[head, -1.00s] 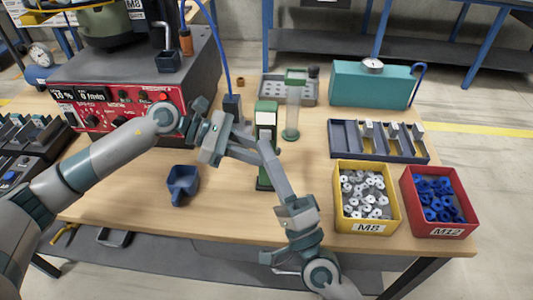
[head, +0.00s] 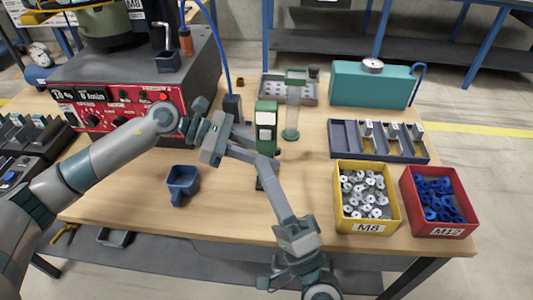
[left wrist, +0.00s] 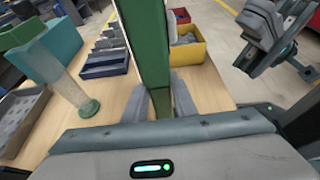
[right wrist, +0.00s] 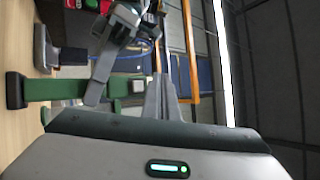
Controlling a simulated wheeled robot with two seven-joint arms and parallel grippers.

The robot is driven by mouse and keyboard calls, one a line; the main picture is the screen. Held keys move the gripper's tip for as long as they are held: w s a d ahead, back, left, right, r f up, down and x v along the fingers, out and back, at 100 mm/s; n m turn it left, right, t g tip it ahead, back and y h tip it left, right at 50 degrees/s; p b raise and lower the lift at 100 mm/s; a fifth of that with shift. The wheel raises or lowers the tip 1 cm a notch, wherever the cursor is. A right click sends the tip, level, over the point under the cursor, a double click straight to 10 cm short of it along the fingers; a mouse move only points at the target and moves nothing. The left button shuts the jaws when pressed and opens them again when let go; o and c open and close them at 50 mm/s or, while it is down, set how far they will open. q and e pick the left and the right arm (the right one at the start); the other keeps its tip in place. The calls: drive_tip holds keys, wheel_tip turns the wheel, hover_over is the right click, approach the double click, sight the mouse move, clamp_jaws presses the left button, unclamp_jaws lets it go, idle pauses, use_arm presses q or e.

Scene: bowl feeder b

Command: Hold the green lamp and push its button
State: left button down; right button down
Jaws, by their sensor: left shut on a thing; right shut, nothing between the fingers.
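The green lamp (head: 266,112) stands upright near the middle of the table, a tall green post with a pale panel and a smaller pale patch below it. I cannot tell whether it is lit. My left gripper (head: 250,145) is shut on its post from the left; the left wrist view shows the green post (left wrist: 148,40) between the fingers (left wrist: 160,100). My right gripper (head: 266,165) is shut and empty, in front of the lamp with its fingers toward it.
A blue scoop-like cup (head: 183,182) stands left of the lamp. A clear cylinder on a green foot (head: 291,134) is close behind right. Yellow (head: 341,212) and red (head: 445,231) bins and a divided tray (head: 380,153) are at right; a red-fronted machine (head: 120,112) is at left.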

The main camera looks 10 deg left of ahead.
use_arm(q)
drive_tip(key=shift+f, duration=0.1)
use_arm(e)
drive_tip(key=shift+s, duration=0.8)
use_arm(q)
drive_tip(key=c, duration=1.4)
unclamp_jaws()
drive_tip(key=shift+a, duration=0.1)
drive_tip(key=v, duration=1.2)
